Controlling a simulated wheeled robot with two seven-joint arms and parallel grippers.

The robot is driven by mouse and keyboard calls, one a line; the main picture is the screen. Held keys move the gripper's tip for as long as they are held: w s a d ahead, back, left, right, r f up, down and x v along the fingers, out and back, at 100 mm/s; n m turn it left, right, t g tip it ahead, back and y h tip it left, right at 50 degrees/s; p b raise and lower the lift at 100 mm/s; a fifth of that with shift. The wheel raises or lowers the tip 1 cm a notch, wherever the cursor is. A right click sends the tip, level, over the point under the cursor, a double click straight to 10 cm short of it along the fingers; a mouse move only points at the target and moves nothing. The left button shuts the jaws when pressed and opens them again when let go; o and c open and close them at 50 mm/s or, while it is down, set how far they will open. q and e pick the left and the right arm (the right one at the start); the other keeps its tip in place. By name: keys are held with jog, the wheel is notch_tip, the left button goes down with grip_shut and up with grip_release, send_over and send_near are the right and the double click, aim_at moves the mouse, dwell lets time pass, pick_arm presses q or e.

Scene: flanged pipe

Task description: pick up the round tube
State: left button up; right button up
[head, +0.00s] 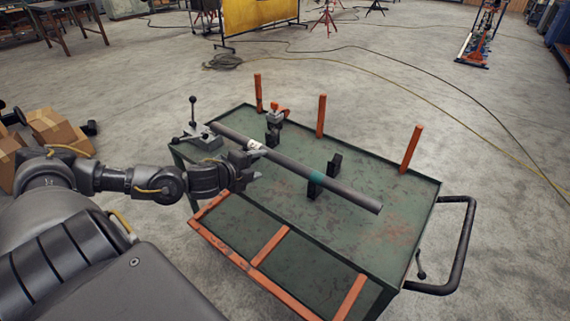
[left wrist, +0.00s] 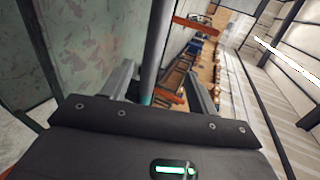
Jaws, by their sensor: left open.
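The round tube (head: 292,165) is long and grey with a teal band and a pale label. It lies slantwise above the green cart (head: 385,170), on black supports (head: 314,188). My left gripper (head: 252,160) is at the near side of the tube, close to the pale label, with its jaws open. In the left wrist view the tube (left wrist: 158,40) runs up the picture, and in that view it lies between the two fingers of the left gripper (left wrist: 160,78). Whether a finger touches it cannot be told. My right gripper is not in view.
Several orange posts (head: 321,115) stand along the cart's far side. A lever device (head: 203,137) sits at its left corner, and a black block (head: 333,165) stands behind the tube. An orange-framed shelf (head: 272,247) is in front. Cardboard boxes (head: 50,126) lie left.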

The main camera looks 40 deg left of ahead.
aim_at(280, 162)
pick_arm(q)
jog(key=x, duration=0.6)
jog(key=shift+a+f, duration=0.1)
jog(key=shift+f, duration=0.4)
jog(key=shift+w+f, duration=0.15)
jog(key=shift+w, duration=0.3)
jog(key=x, duration=0.1)
jog(key=d+x, duration=0.1)
jog(key=x, duration=0.1)
jog(key=shift+w+f+p, duration=0.15)
jog(key=shift+w+p, duration=0.15)
jog(key=shift+w+f, duration=0.15)
jog(key=shift+w, duration=0.1)
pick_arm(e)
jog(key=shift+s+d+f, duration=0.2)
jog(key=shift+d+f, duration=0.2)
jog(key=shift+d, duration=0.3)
